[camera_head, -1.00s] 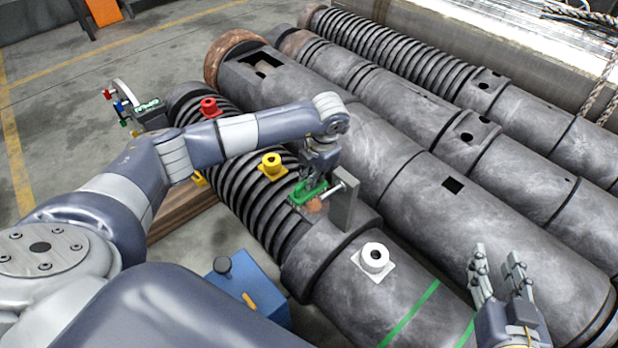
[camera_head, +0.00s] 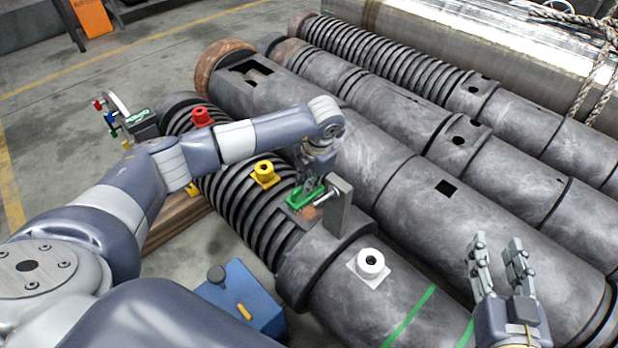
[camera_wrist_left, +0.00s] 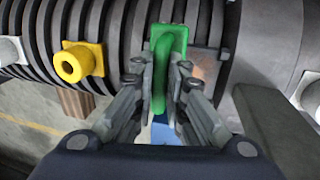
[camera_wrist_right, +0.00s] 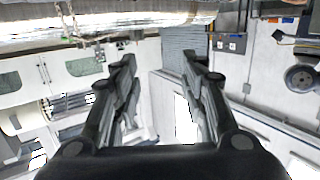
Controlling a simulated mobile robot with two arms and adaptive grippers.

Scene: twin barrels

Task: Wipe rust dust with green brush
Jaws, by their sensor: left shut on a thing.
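The green brush (camera_head: 301,197) is at the ribbed barrel, close to a small patch of brown rust dust (camera_head: 311,213). My left gripper (camera_head: 308,186) is shut on the brush. In the left wrist view the green brush (camera_wrist_left: 166,45) shows between the fingers, and the rust patch (camera_wrist_left: 197,73) lies just to its right, partly hidden by a finger. My right gripper (camera_head: 497,262) is open and empty, above the lower right part of the barrels. Its open fingers also show in the right wrist view (camera_wrist_right: 160,85).
A grey upright plate (camera_head: 338,207) with a bolt stands right beside the brush. Yellow (camera_head: 264,174), red (camera_head: 202,117) and white (camera_head: 370,264) fittings stick up from the barrel. A blue box (camera_head: 243,297) sits on the floor. More large barrels lie behind.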

